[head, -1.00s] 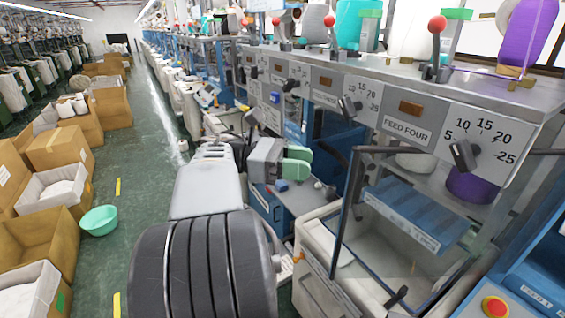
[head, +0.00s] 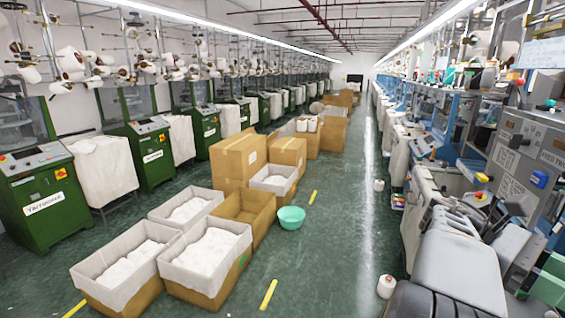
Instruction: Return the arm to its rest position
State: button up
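My arm (head: 455,265) shows in the lower right of the head view, a pale grey link above a dark ribbed joint. The green part of my gripper (head: 548,284) shows at the right edge, partly cut off by the frame. I cannot see both fingertips clearly, nor whether anything is between them. The arm is beside the row of blue and grey machines on the right.
A green floor aisle (head: 335,240) runs away ahead, mostly clear. A mint basin (head: 291,218) and lined cardboard boxes (head: 207,262) are left of centre. Green machines (head: 45,195) line the left. A grey control panel (head: 525,150) is close on the right.

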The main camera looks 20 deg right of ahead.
jog(key=w+f+m+t+h, duration=0.1)
jog(key=w+f+t, duration=0.2)
jog(key=f+t, duration=0.3)
jog(key=w+f+m+t+h, duration=0.1)
jog(key=w+f+t, duration=0.2)
jog(key=f, duration=0.5)
jog(key=w+a+f+m+t+b, duration=0.2)
jog(key=w+a+f+t, duration=0.4)
jog(key=w+a, duration=0.3)
jog(key=w+a+f+n+t+y+b, duration=0.1)
jog(key=w+a+t+y, duration=0.1)
jog(key=a, duration=0.8)
jog(key=w+a+f+n+t+y+b, duration=0.1)
jog(key=w+a+t, duration=0.4)
jog(key=a, duration=0.6)
jog(key=shift+w+a+f+n+y, duration=0.25)
jog(key=shift+w+f+n+y, duration=0.1)
jog(key=shift+w+n+y, duration=0.45)
jog(key=shift+d, duration=0.1)
